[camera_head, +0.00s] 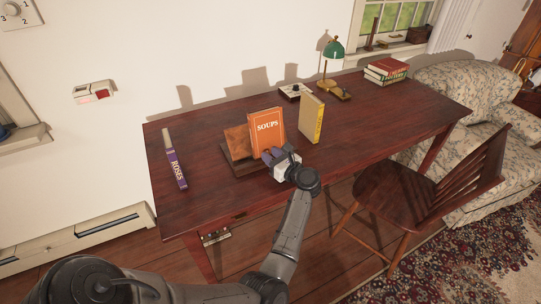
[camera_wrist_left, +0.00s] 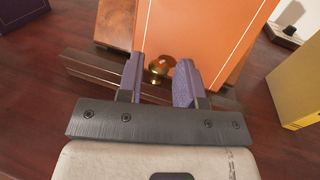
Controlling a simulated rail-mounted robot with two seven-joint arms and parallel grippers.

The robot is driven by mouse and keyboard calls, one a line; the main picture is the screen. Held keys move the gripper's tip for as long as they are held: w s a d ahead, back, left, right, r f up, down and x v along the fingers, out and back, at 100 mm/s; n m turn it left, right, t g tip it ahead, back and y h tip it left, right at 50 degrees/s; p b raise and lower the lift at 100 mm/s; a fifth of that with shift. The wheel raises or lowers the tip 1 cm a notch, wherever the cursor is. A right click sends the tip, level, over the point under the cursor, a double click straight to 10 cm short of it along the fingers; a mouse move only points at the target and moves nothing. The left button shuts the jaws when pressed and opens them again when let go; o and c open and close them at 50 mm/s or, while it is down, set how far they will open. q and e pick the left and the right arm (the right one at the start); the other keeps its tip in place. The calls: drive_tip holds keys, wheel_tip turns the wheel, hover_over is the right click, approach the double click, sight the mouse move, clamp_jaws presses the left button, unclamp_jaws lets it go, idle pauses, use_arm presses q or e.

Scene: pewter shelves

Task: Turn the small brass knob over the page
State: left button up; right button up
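A small brass knob (camera_wrist_left: 158,72) shows in the left wrist view, low in front of an orange book (camera_wrist_left: 205,30). In the head view the book reads SOUPS (camera_head: 266,132) and leans on a dark wooden stand (camera_head: 238,165) on the desk. My left gripper (camera_head: 274,154) is at the front of the stand. In the left wrist view its two purple fingers (camera_wrist_left: 158,80) are apart, with the knob showing between their tips. I cannot tell whether either finger touches it. In the head view the knob is hidden by my gripper. My right gripper is not in view.
A green lamp (camera_head: 333,52) and stacked books (camera_head: 387,68) are at the back. A wooden chair (camera_head: 415,195) stands in front. The desk's right part (camera_head: 400,110) is clear.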

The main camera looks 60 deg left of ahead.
use_arm(q)
drive_tip(key=shift+a, duration=0.3)
clamp_jaws()
drive_tip(key=shift+s+r+m+t+p, duration=0.2)
drive_tip(key=shift+m+t+p, duration=0.4)
drive_tip(key=shift+t+p, duration=0.25)
drive_tip(key=m+t+p, duration=0.1)
drive_tip(key=t+p, duration=0.1)
drive_tip(key=m+t+p, duration=0.2)
drive_tip(key=t, duration=0.1)
drive_tip(key=m+t+p, duration=0.1)
drive_tip(key=t+p, duration=0.1)
drive_tip(key=shift+s+m+t+h+p, duration=0.25)
drive_tip(key=shift+s+m+h+p, duration=0.05)
drive_tip(key=shift+s+m+p, duration=0.1)
drive_tip(key=shift+m+t+h+p, duration=0.3)
drive_tip(key=shift+m+t+p, duration=0.3)
drive_tip(key=shift+t+p, duration=0.25)
drive_tip(key=shift+f+t, duration=0.15)
drive_tip(key=shift+t, duration=0.2)
